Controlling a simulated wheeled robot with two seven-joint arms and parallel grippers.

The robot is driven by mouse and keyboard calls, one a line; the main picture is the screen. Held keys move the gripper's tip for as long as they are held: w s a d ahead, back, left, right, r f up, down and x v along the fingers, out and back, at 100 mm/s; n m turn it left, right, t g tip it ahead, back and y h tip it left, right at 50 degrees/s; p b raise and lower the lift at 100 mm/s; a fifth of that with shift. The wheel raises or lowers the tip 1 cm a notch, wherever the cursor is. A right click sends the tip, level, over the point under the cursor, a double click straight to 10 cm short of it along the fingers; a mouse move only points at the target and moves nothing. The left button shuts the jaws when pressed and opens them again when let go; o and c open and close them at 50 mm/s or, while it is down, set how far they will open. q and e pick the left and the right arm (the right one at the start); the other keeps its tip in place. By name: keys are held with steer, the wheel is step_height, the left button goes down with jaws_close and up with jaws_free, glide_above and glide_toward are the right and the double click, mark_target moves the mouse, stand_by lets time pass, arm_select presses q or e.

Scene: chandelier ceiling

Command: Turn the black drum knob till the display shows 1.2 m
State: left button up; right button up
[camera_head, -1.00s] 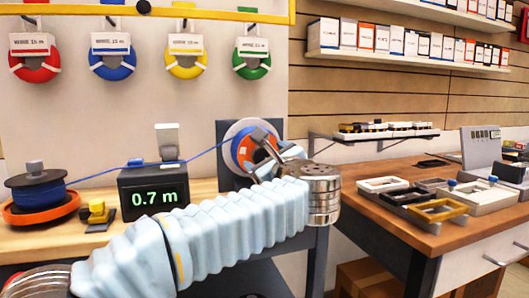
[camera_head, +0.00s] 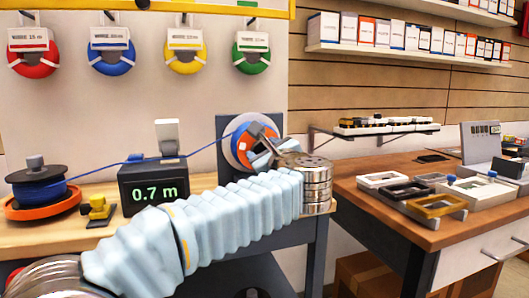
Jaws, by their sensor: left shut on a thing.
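The display (camera_head: 154,195) on a black counter box reads 0.7 m in green. A wall drum (camera_head: 235,130) with a pale rim, an orange middle and blue cable stands behind the box, on a dark panel. My left gripper (camera_head: 262,143) is at the front of this drum, shut on what seems to be its black knob, which the fingers mostly hide. The blue cable (camera_head: 205,148) runs from the drum through the box to a black spool (camera_head: 38,186) on an orange base. My right gripper is not in view.
A small yellow-and-black item (camera_head: 98,208) stands left of the box. Red, blue, yellow and green coils (camera_head: 251,60) hang above. A wooden bench (camera_head: 380,205) with several trays stands to the right. My left arm crosses the front.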

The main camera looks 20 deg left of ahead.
arm_select(q)
steer(key=shift+w+d+m+p, duration=0.1)
steer(key=shift+m+p, duration=1.05)
steer(key=shift+m, duration=3.05)
steer(key=shift+w+d+m+p, duration=0.1)
steer(key=shift+m+p, duration=1.05)
steer(key=shift+m, duration=3.05)
steer(key=shift+f, duration=0.1)
steer(key=o, duration=1)
steer(key=shift+o, duration=0.2)
steer(key=shift+s+d, duration=0.1)
steer(key=shift+s, duration=0.05)
